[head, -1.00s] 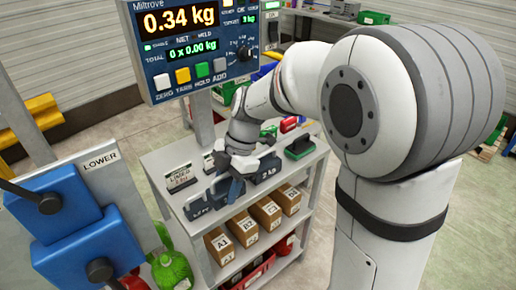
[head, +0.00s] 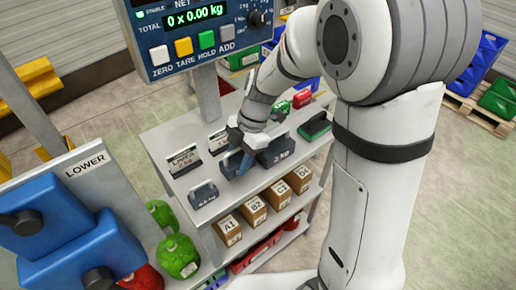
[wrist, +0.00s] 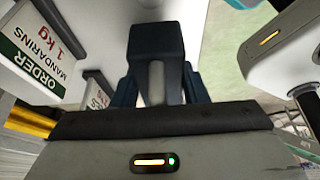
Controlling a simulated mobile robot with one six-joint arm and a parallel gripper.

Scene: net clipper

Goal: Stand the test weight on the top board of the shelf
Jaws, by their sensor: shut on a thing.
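My gripper (head: 243,152) is over the top board (head: 172,146) of the grey shelf, pointing down. It is shut on a dark blue test weight (head: 232,165), largely hidden by the fingers and wrist. In the wrist view a dark blue body (wrist: 156,42) with a grey bar shows between the jaws. I cannot tell whether the held weight touches the board. A small dark weight (head: 203,194) stands at the board's left front. A larger weight marked 2 kg (head: 277,153) stands close to the right of my gripper.
A green weight-like block (head: 315,127) stands at the board's right end. Label cards (head: 184,160) stand at the back left. Cartons (head: 228,230) fill the shelf below. The scale display (head: 195,35) hangs above the back.

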